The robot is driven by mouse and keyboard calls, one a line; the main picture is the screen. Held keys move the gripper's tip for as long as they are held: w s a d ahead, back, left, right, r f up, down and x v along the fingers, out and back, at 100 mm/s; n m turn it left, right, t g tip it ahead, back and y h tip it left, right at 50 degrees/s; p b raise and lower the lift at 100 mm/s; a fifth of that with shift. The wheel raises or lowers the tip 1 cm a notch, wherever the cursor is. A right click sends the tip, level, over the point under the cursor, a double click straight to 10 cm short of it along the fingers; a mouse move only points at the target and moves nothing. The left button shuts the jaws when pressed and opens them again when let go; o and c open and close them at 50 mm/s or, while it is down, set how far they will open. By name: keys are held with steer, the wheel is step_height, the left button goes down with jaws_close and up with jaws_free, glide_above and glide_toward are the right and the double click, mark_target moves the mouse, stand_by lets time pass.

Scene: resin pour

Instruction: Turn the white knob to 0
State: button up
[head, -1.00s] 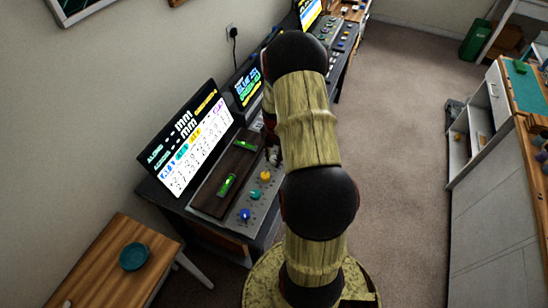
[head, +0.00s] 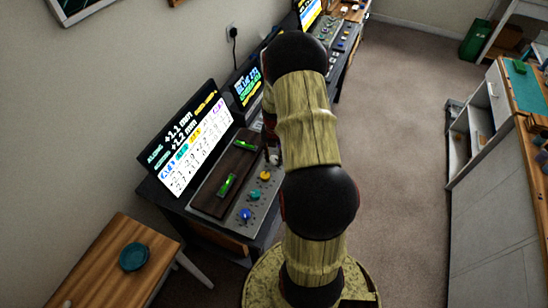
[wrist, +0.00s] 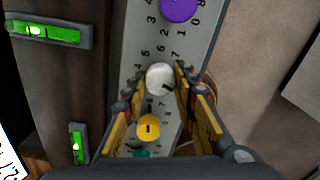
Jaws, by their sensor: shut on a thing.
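The white knob (wrist: 159,79) sits on a grey panel with printed numbers around it, in the middle of the wrist view. A dark pointer mark on it points toward the lower right. My gripper (wrist: 160,84) is shut on the white knob, one finger on each side. In the head view a small part of the white knob (head: 273,158) shows beside my arm, which hides my gripper there. The screen (head: 190,140) beside the panel shows "+1.1 mm" and "+1.2 mm" in its top lines.
A purple knob (wrist: 178,8) and a yellow knob (wrist: 148,127) flank the white one. Teal (head: 255,195) and blue (head: 245,215) knobs stand nearer. A dark board with green levels (head: 228,185) lies left of the knobs. Carpet is clear on the right.

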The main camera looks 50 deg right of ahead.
mark_target(274, 158)
steer(key=o, duration=1.1)
steer(key=shift+o, duration=0.2)
step_height(274, 158, up, 12)
stand_by(0.4)
